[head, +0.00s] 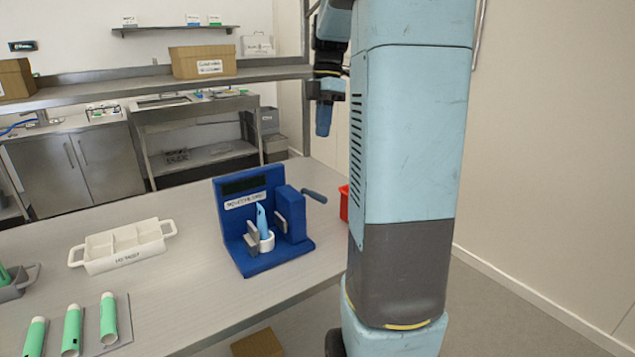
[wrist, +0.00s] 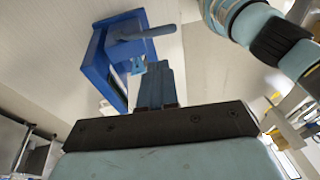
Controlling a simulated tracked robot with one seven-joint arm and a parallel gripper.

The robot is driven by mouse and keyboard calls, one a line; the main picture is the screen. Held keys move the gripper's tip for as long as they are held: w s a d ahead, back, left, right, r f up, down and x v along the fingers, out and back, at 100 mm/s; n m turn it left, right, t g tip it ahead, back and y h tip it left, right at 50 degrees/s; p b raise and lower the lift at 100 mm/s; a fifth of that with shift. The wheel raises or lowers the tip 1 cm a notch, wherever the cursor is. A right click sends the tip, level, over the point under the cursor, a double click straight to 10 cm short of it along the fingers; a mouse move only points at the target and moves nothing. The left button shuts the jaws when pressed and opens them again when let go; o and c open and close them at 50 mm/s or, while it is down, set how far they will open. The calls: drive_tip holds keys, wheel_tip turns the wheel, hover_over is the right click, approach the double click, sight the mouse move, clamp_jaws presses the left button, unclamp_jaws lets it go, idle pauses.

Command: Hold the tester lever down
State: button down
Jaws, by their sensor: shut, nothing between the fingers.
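The blue tester (head: 240,235) stands on the table in the head view, with a dark display and a label on its back panel. A light blue tube (head: 262,222) stands in its white cup between grey jaws. The lever (head: 314,196) sticks out to the right from the tester's right block. The lever also shows in the wrist view (wrist: 149,33), beyond my fingers. My gripper (head: 323,122) is above and behind the tester in the head view, fingers pointing down. In the wrist view my gripper (wrist: 156,68) is shut and empty, apart from the lever.
A white divided tray (head: 122,262) and several green tubes (head: 73,330) lie to the left on the table. A red bin (head: 344,204) is partly hidden behind my column. A shelf with a cardboard box (head: 202,63) runs across the back.

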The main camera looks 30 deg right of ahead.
drive_tip(key=shift+w+d, duration=0.1)
drive_tip(key=shift+d, duration=0.05)
drive_tip(key=x, duration=1.4)
